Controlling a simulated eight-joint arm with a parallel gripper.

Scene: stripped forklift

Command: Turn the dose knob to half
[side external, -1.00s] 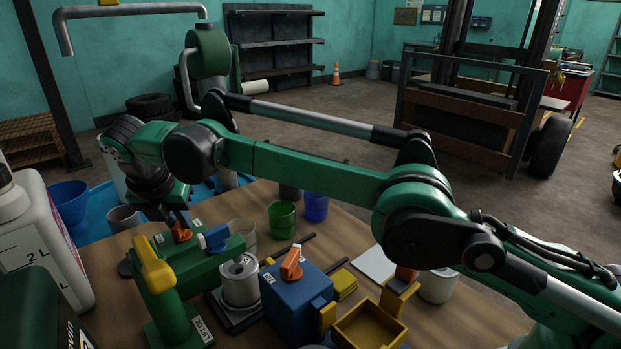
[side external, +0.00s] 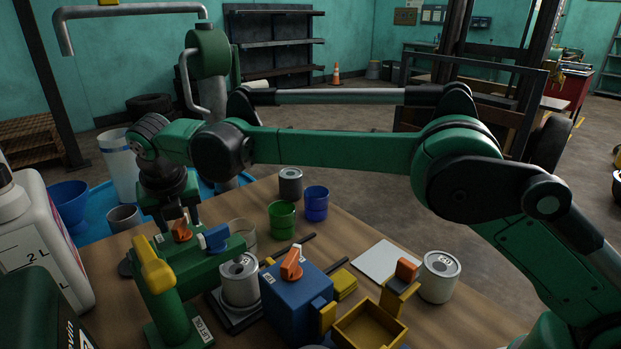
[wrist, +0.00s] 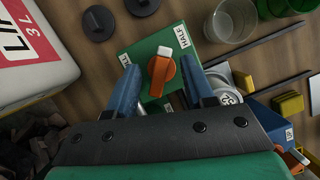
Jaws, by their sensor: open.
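The orange dose knob (wrist: 161,73) sits on a green box (wrist: 135,52) in the wrist view. Its white tip points up and slightly right, left of the HALF label (wrist: 181,33). Other labels lie left of the knob and below it, partly hidden. My gripper (wrist: 162,72) is open, its blue fingers apart on the left and right of the knob, with visible gaps. In the side external view my gripper (side external: 177,220) is over the orange knob (side external: 181,231) on the green stand; whether its fingertips reach knob height is hard to tell.
A blue box (side external: 296,300) with another orange knob (side external: 291,264) stands right. Cans, cups and a large white jug (side external: 40,245) surround the area.

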